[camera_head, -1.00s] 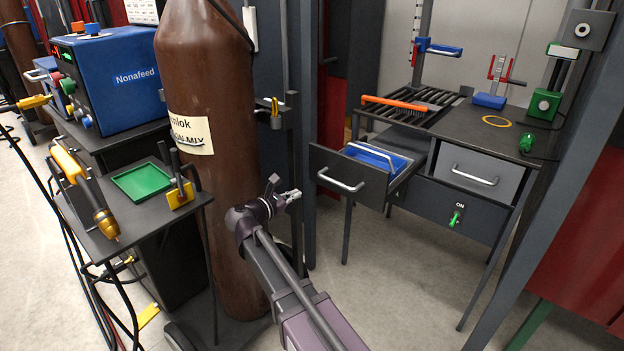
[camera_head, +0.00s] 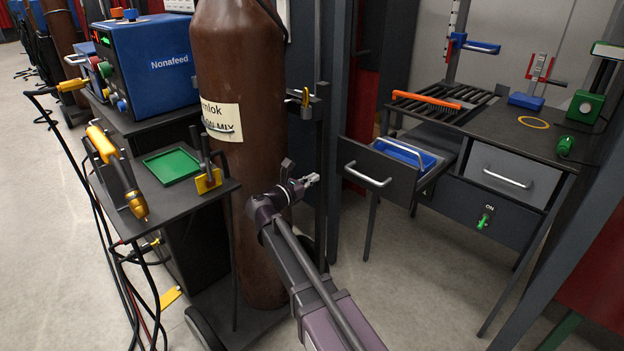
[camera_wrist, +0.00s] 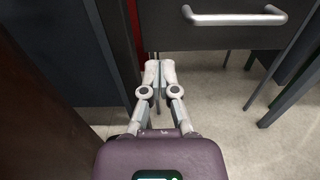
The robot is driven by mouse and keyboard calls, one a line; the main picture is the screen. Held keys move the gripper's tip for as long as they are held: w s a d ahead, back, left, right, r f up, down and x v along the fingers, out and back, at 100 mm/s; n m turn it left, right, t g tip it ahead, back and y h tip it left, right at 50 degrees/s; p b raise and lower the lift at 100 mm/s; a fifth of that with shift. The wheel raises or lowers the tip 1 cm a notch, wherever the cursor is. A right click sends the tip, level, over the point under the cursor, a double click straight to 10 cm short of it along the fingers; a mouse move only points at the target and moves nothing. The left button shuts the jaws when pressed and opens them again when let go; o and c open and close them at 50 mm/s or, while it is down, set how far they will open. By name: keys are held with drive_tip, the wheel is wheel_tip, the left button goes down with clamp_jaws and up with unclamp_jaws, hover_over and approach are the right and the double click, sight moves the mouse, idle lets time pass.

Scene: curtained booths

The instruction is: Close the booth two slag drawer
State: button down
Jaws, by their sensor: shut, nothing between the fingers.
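The slag drawer (camera_head: 360,187) is pulled out from the left side of the booth's workbench. It has a dark front, a silver bar handle (camera_head: 368,175) and a blue inside (camera_head: 403,153). My gripper (camera_head: 312,179) is shut and empty, a little left of the drawer front and apart from it. In the wrist view my closed fingertips (camera_wrist: 159,66) point toward the floor area below the drawer front (camera_wrist: 225,34), with the handle (camera_wrist: 236,18) up and to the right. Whether this booth is number two cannot be read.
A brown gas cylinder (camera_head: 240,220) stands close left of my arm, with a dark booth post (camera_head: 335,120) behind the gripper. Floor below the open drawer is clear.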

sight(344, 160)
drive_tip(key=x, duration=1.2)
drive_tip(key=shift+w, duration=0.2)
